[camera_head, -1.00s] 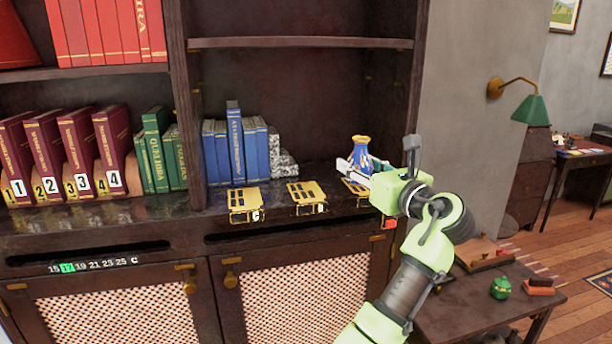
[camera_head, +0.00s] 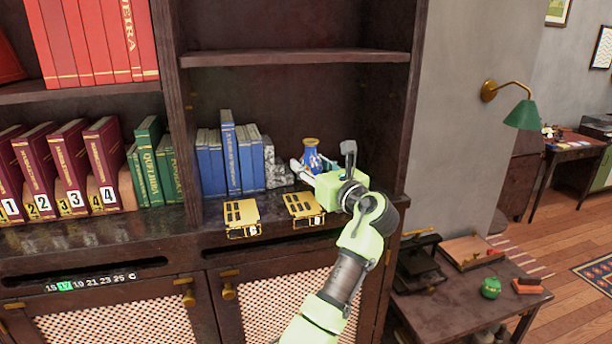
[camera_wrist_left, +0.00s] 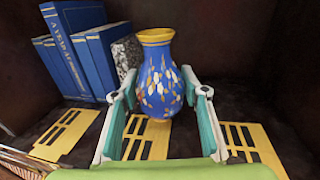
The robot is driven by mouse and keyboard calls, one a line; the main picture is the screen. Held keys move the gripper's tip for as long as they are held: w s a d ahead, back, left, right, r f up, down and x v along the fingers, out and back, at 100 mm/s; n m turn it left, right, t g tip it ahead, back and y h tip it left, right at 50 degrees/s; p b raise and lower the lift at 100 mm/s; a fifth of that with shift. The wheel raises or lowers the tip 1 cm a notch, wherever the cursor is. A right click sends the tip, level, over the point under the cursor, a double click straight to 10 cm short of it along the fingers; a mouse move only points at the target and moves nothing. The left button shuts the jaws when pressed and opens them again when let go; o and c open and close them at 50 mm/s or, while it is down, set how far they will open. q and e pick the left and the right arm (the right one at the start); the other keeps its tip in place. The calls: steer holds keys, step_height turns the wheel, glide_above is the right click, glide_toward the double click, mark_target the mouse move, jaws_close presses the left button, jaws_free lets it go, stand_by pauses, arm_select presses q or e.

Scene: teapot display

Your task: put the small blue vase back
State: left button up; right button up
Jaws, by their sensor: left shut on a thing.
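The small blue vase (camera_head: 311,156) has a gold neck and rim and pale and orange flecks. It is upright at the shelf, right of the blue books in the head view. In the left wrist view the vase (camera_wrist_left: 160,75) sits between the two fingers of my left gripper (camera_wrist_left: 158,88), which is shut on it. In the head view my left gripper (camera_head: 316,168) hides the vase's lower part. In the wrist view the vase's base shows just behind the middle gold plate (camera_wrist_left: 147,140); I cannot tell whether it touches the shelf.
Blue books (camera_head: 231,155) and a speckled grey block (camera_head: 277,168) stand left of the vase. Another gold plate (camera_head: 241,217) lies at the shelf's front edge. The cabinet's side wall is right of my gripper. A low table (camera_head: 450,310) stands at the right.

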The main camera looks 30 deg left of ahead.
arm_select(q)
steer(key=shift+a+f, duration=0.4)
steer(key=shift+f, duration=0.05)
steer(key=f+p, duration=0.2)
steer(key=f, duration=0.1)
steer(key=shift+a+f, duration=0.1)
steer(key=shift+a, duration=0.2)
steer(key=shift+f, duration=0.25)
arm_select(e)
steer(key=shift+a+r, duration=0.25)
steer(key=shift+r, duration=0.3)
steer(key=shift+a+r, duration=0.25)
steer(key=shift+r, duration=0.25)
arm_select(q)
steer(key=shift+d, duration=0.1)
steer(key=o, duration=1.2)
steer(key=shift+f, duration=0.1)
arm_select(e)
steer(key=shift+d, duration=0.25)
steer(key=shift+d, duration=0.1)
